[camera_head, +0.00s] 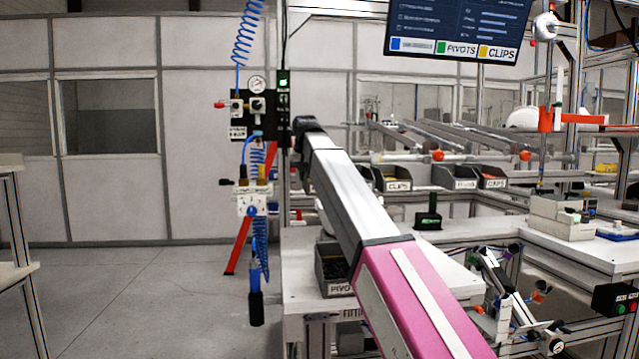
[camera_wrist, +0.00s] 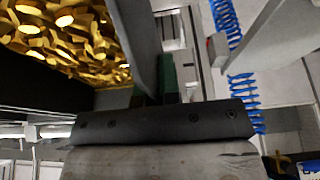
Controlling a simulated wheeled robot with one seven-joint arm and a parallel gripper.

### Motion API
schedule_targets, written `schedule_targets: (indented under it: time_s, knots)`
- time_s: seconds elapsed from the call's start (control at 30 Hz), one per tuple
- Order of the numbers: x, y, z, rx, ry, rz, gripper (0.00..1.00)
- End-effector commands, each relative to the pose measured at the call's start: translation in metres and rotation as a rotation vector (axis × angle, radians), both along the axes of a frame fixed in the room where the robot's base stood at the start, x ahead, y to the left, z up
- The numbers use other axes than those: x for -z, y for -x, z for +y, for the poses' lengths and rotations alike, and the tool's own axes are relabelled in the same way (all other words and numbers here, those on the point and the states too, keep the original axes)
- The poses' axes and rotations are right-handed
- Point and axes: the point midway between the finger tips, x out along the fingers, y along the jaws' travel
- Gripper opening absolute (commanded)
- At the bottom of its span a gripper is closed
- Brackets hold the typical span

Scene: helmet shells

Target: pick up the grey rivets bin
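In the wrist view, a grey bin wall (camera_wrist: 142,40) borders a heap of golden, nut-like pieces (camera_wrist: 60,35). My gripper (camera_wrist: 157,95) is right at this wall, with a green patch beside it. I cannot tell whether the fingers press on it. In the head view, my arm hides my gripper. A grey bin (camera_head: 334,262) with dark contents and a label starting "PIVO" stands on the near table, partly covered by my arm. Grey bins sit on the shelf behind: one labelled CLIPS (camera_head: 397,184) and others (camera_head: 455,178) with labels too small to read. No label clearly reads rivets.
A blue coiled hose (camera_head: 260,170) hangs left of my arm and shows in the wrist view (camera_wrist: 240,88). The near white table (camera_head: 300,262) holds a bin. A right-hand bench (camera_head: 560,245) carries boxes and a button box (camera_head: 613,299). Floor at left is clear.

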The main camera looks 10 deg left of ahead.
Motion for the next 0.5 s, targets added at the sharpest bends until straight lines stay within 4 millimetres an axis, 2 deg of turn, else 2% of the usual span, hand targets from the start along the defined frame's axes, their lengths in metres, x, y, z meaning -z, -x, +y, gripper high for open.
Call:
schedule_targets:
  time_s: [0.5]
  knots:
    - [-0.0085, -0.0003, 0.0002, 0.0, 0.0, 0.0, 0.0]
